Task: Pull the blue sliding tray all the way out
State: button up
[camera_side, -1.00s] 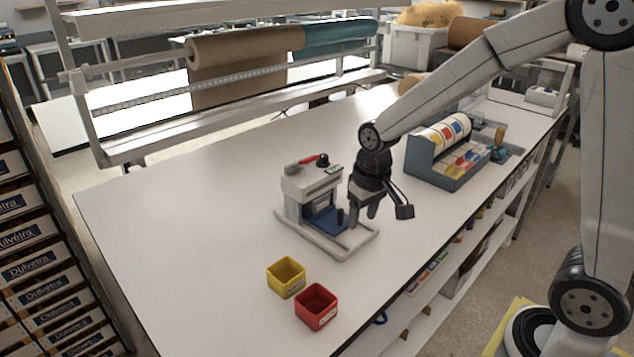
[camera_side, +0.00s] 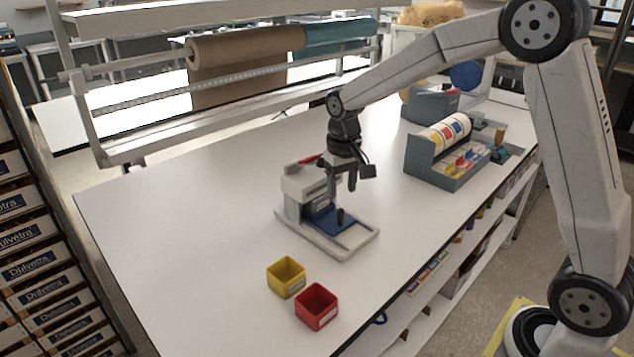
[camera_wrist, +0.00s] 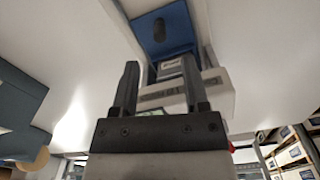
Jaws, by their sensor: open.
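The blue sliding tray (camera_side: 324,217) sits low in the white-and-grey press (camera_side: 297,184), with its back part under the press body. A dark upright knob (camera_side: 340,215) stands on its front part. Bare pale base lies in front of the tray. My gripper (camera_side: 342,188) is open and empty above the tray, apart from the knob, and partly covers the press. In the wrist view the tray (camera_wrist: 178,30) and its knob (camera_wrist: 159,30) show beyond the open fingers of my gripper (camera_wrist: 159,66).
A yellow bin (camera_side: 287,277) and a red bin (camera_side: 316,307) stand in front of the press. A grey label dispenser (camera_side: 445,160) stands to the right. The white table (camera_side: 185,215) is clear on the left.

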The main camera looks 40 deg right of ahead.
aim_at(341, 210)
jog(key=shift+f, duration=3.55)
grip_shut()
jog(key=shift+r, duration=0.1)
